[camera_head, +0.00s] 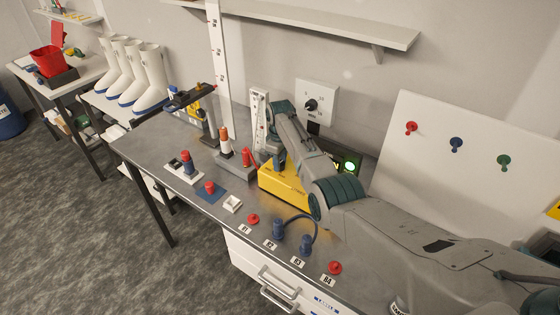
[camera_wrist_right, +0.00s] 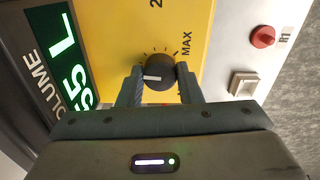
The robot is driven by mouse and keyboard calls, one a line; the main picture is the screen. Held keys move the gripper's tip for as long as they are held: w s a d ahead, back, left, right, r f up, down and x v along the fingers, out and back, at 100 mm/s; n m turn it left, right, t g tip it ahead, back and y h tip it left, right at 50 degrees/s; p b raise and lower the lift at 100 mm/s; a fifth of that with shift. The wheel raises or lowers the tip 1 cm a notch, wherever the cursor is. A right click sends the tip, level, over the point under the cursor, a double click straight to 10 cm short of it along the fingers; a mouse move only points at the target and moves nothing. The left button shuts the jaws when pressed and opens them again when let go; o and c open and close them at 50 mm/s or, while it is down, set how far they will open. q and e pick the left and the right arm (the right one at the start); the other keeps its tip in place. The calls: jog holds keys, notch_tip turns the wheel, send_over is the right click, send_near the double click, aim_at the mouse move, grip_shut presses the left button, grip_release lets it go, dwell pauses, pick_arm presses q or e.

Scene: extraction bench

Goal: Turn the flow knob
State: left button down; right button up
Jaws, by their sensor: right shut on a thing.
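The flow knob (camera_wrist_right: 160,72) is a round black knob with a white pointer mark, on the yellow front of a unit (camera_wrist_right: 183,25). In the right wrist view its pointer is toward the left, away from the MAX label (camera_wrist_right: 186,43). My right gripper (camera_wrist_right: 158,78) has a finger on each side of the knob and is shut on it. In the head view the yellow unit (camera_head: 283,190) sits on the bench and my right gripper (camera_head: 267,163) reaches down to it; the knob is hidden there. My left gripper is not in view.
A green-lit VOLUME display (camera_wrist_right: 62,62) is beside the yellow panel. Red buttons (camera_head: 253,219), blue fittings with a hose (camera_head: 278,229) and a white switch (camera_head: 232,204) are along the front of the bench (camera_head: 150,150). A tall white ruler (camera_head: 216,50) stands behind.

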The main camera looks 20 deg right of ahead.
jog(key=shift+w+r, duration=0.1)
jog(key=o, duration=1)
notch_tip(320, 180, up, 11)
jog(key=b, duration=0.4)
jog(key=shift+f, duration=0.25)
